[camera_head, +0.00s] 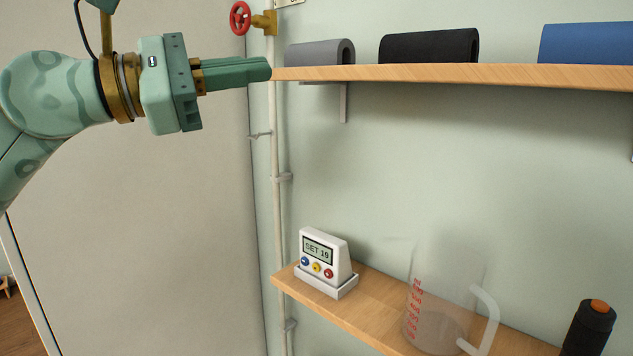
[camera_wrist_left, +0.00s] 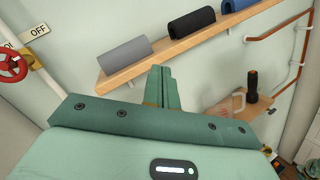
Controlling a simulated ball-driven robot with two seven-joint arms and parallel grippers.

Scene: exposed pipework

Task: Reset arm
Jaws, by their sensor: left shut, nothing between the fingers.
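My left gripper (camera_head: 268,69) comes in from the upper left in the head view, pointing right, with its green fingers together and nothing between them. Its tips appear by the left end of the upper wooden shelf (camera_head: 450,75); whether they touch it I cannot tell. In the left wrist view the shut fingers (camera_wrist_left: 160,72) stand in front of the same shelf. My right gripper shows in neither view.
Grey (camera_head: 318,53), black (camera_head: 430,46) and blue (camera_head: 590,44) pieces lie on the upper shelf. A red valve wheel (camera_head: 240,18) sits on the pipe (camera_head: 276,150).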

